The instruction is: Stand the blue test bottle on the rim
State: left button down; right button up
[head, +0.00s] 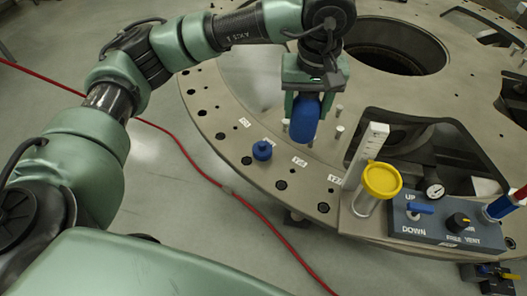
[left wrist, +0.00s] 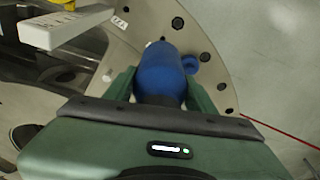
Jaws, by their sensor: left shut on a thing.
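My left gripper (head: 308,97) points down over the rim of the round metal plate (head: 228,128), with one green finger on each side of the blue test bottle (head: 304,120). It is shut on the bottle, which hangs upright or nearly so; I cannot tell whether its bottom touches the rim. In the left wrist view the bottle (left wrist: 160,70) sits between the fingers (left wrist: 163,92). A small blue cap-like piece (head: 262,150) stands on the rim to the left of the bottle, and it also shows in the left wrist view (left wrist: 190,64). My right gripper is in neither view.
A clear jar with a yellow lid (head: 381,179), a white scale post (head: 366,155) and a blue-grey control box (head: 440,220) with a gauge stand right of the bottle. The plate has bolt holes and large openings. A red cable (head: 205,172) lies on the floor.

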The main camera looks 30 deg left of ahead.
aim_at(313, 126)
pick_arm(q)
jog(key=d, duration=0.1)
jog(key=d+n, duration=0.1)
jog(key=d, duration=0.1)
jog(key=shift+w+r+n, duration=0.25)
jog(key=shift+r+n, duration=0.05)
jog(key=shift+r, duration=0.1)
jog(key=f, duration=0.2)
jog(key=f+p, duration=0.1)
jog(key=f, duration=0.1)
jog(key=a+f+p, duration=0.1)
jog(key=shift+w+f, duration=0.1)
jog(key=shift+f, duration=0.3)
jog(key=f+p, duration=0.4)
jog(key=f, duration=0.9)
jog(key=shift+d+f, duration=0.1)
jog(key=shift+d, duration=0.1)
jog(key=shift+f, duration=0.25)
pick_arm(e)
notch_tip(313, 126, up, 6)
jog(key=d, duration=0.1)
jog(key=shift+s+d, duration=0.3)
